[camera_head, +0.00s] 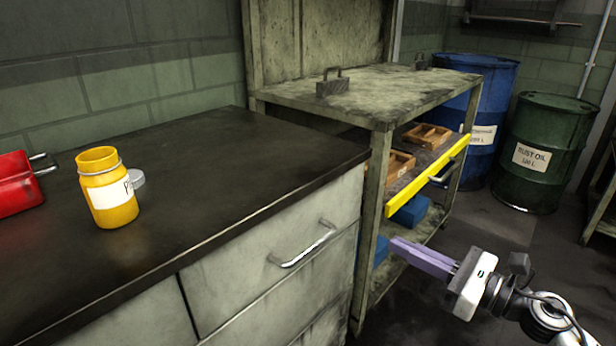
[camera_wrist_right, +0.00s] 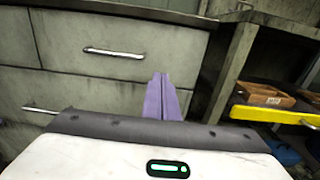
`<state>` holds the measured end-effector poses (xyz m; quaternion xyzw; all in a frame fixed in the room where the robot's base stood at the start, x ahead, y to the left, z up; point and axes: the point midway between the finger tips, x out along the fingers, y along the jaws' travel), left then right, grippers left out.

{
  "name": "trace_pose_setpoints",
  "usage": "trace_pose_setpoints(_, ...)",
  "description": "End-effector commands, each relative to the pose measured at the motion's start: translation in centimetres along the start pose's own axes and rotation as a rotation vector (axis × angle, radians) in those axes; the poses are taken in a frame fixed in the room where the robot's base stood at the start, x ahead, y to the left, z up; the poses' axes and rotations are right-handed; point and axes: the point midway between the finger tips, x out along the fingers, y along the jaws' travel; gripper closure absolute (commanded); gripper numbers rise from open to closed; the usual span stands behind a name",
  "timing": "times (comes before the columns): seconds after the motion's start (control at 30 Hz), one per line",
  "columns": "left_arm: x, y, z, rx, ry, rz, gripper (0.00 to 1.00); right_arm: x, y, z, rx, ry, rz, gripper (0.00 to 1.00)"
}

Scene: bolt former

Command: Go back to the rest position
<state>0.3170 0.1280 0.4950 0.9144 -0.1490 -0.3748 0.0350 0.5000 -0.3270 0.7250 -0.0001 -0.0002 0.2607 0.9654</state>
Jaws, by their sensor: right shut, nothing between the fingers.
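My right gripper (camera_head: 397,246) is at the lower right of the head view, in front of the metal shelf unit. Its purple fingers are shut with nothing between them. In the right wrist view the fingers (camera_wrist_right: 160,78) point toward the grey drawer cabinet (camera_wrist_right: 60,80), below its upper drawer handle (camera_wrist_right: 114,52). I cannot tell from the pictures how far they are from the cabinet front. My left gripper is in neither view.
A yellow jar (camera_head: 112,215) and a red object (camera_head: 15,190) stand on the dark worktop (camera_head: 230,170). The shelf unit (camera_head: 376,170) has a yellow-edged drawer (camera_head: 405,192) with wooden trays. Blue (camera_head: 490,85) and green (camera_head: 545,125) drums stand behind. Some floor (camera_head: 500,230) is clear.

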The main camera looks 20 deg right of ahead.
Motion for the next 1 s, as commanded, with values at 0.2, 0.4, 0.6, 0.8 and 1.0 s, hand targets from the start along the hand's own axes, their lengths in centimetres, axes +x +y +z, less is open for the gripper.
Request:
trace_pose_setpoints(0.2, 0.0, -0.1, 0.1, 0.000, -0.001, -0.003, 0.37, 0.1, 1.3, -1.1, 0.341, -0.073, -0.067, 1.00)
trace_pose_setpoints(0.4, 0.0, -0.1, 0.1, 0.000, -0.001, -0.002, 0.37, -1.4, 5.3, -9.2, 1.564, -0.256, -0.368, 1.00)
trace_pose_setpoints(0.6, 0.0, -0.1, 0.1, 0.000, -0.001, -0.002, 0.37, -4.0, 15.2, -19.1, 2.578, -0.336, -0.778, 1.00)
trace_pose_setpoints(0.8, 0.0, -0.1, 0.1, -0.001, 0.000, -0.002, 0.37, -5.9, 27.4, -23.0, -2.638, 0.264, 1.021, 1.00)
trace_pose_setpoints(1.0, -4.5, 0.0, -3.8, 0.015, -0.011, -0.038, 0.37, -6.7, 25.8, -17.2, -2.680, 0.315, 1.056, 1.00)
